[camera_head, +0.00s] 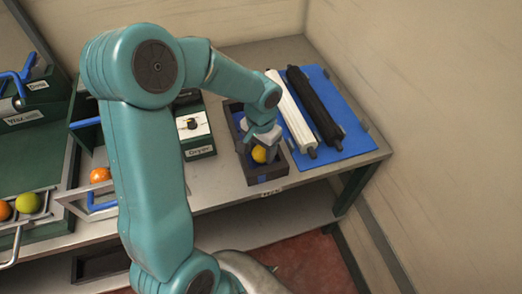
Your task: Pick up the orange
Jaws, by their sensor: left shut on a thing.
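My left gripper (262,143) is at the dark open box near the front of the table, its fingers pointing down. It is shut on a yellow-orange fruit (259,155), which shows just below the fingers. The fruit is inside or just above the box (266,174); I cannot tell whether it touches the bottom. The fingers hide its upper part. Another orange (100,175) sits in a metal-edged tray left of my arm, and a further orange (5,211) lies at the far left edge. My right gripper is not in view.
A yellow-green fruit (28,203) lies beside the far-left orange. A white roller (291,112) and a black roller (315,108) rest on a blue mat (351,133) right of the box. A green labelled unit (199,150) stands left of it. Walls close off the back and right.

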